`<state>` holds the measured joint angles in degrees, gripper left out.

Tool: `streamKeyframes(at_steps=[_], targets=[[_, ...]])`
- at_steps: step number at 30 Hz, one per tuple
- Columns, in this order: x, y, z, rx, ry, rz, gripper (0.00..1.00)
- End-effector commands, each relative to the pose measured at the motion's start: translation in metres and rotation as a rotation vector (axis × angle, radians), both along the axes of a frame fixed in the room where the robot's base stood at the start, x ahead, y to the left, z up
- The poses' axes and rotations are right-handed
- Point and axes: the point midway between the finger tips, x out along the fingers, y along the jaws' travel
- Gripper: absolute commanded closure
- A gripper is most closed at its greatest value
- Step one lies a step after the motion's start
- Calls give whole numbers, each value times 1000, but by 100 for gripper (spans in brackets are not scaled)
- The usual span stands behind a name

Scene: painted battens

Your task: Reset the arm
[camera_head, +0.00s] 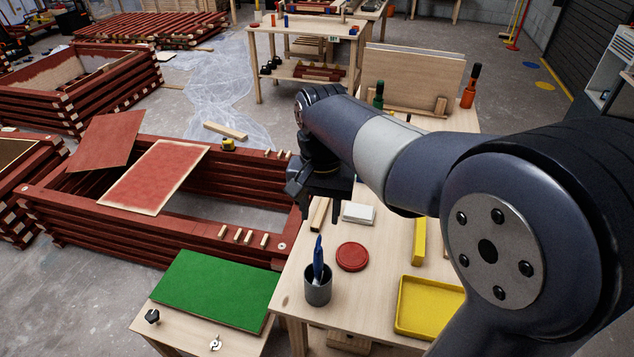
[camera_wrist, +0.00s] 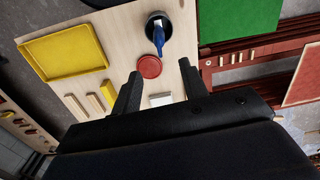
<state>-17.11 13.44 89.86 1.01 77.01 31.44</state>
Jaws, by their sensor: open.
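My gripper (camera_head: 336,207) hangs over the left edge of the wooden worktable (camera_head: 288,284), pointing down, at the end of my outstretched arm. In the wrist view its two dark fingers (camera_wrist: 158,95) are spread apart, with nothing held between them. Beyond the fingers lie a round red lid (camera_wrist: 149,67) and a white block (camera_wrist: 160,99). The same red lid (camera_head: 352,257) and white block (camera_head: 358,213) show on the table in the head view. My gripper and arm hide part of the table's far left side.
On the table stand a grey cup (camera_head: 318,290) with a blue-handled tool, a yellow tray (camera_head: 402,312), a yellow bar (camera_head: 419,240) and bottles (camera_head: 470,88) at the back. A green board (camera_head: 215,290) and stacked red battens (camera_head: 110,233) lie left.

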Motion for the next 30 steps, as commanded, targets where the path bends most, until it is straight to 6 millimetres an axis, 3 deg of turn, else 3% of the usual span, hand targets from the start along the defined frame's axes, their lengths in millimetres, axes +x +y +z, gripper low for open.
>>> streamKeyframes(at_steps=[5,22,30], targets=[[-1,0,-17,-2,6,0,59],[-2,2,-125,-1,4,0,59],[-1,2,-100,1,-1,0,59]])
